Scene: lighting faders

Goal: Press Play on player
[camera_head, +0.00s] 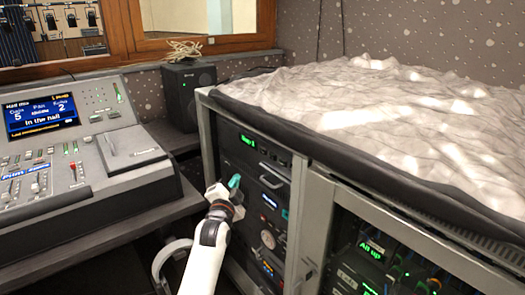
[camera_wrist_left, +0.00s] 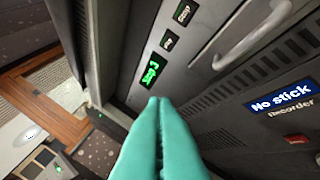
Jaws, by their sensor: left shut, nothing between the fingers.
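The player is most likely the dark unit at the top of the rack, with a small green display (camera_head: 248,140). In the left wrist view its green display (camera_wrist_left: 151,72) appears rotated, with two dark labelled buttons (camera_wrist_left: 168,42) in line with it; their labels are too small to read surely. My left gripper (camera_head: 235,181) has teal fingers, shut and empty, in front of the rack below the display. In the left wrist view the fingertips (camera_wrist_left: 158,100) point toward the panel just beside the display; contact cannot be told. My right gripper is not in view.
A recorder with a blue "No stick" display (camera_wrist_left: 283,98) and a large handle (camera_wrist_left: 250,35) are on the rack too. A mixing desk (camera_head: 80,150) stands at left, a black speaker (camera_head: 188,95) behind. A crumpled pale cover (camera_head: 390,105) lies on the rack top.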

